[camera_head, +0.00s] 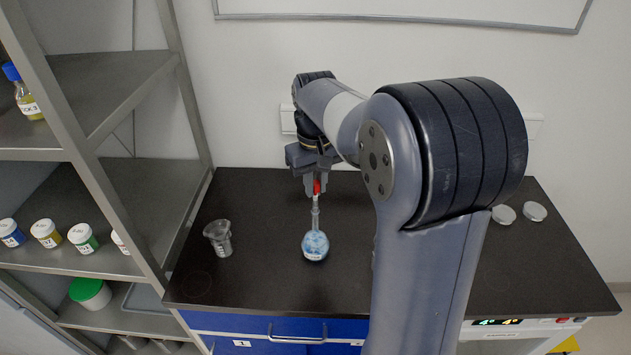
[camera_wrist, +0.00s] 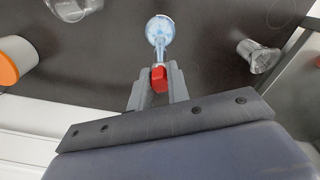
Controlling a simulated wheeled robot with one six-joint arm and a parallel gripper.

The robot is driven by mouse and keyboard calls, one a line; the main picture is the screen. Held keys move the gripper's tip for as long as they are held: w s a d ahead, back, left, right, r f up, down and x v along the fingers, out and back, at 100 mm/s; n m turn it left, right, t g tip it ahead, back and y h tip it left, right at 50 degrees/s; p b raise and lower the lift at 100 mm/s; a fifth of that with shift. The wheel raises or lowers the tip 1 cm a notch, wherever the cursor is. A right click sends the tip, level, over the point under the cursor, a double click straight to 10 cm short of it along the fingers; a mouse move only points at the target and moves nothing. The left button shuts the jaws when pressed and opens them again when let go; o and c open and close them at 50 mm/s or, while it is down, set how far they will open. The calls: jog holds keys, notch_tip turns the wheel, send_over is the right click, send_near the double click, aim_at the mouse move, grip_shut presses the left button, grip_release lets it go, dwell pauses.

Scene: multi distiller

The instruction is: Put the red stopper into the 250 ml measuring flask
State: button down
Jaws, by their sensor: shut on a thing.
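The red stopper (camera_head: 317,187) is held between the fingers of my gripper (camera_head: 316,184), which is shut on it; in the wrist view the red stopper (camera_wrist: 159,79) shows between the fingertips. The measuring flask (camera_head: 315,244), with a round bulb of blue-and-white look and a long thin neck, stands upright on the dark bench. The stopper is at the top of the neck. I cannot tell whether it is seated in the mouth or just above it. The flask bulb (camera_wrist: 160,30) shows beyond the fingertips in the wrist view.
A clear glass beaker (camera_head: 219,238) stands left of the flask on the dark bench (camera_head: 270,285). Two pale discs (camera_head: 534,211) lie at the right. A shelf rack with jars (camera_head: 46,233) stands at the left. An orange-and-white container (camera_wrist: 15,60) shows in the wrist view.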

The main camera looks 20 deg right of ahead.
jog(key=shift+f, duration=0.3)
jog(key=c, duration=1.3)
grip_release()
notch_tip(320, 180, up, 11)
jog(key=shift+f, duration=0.1)
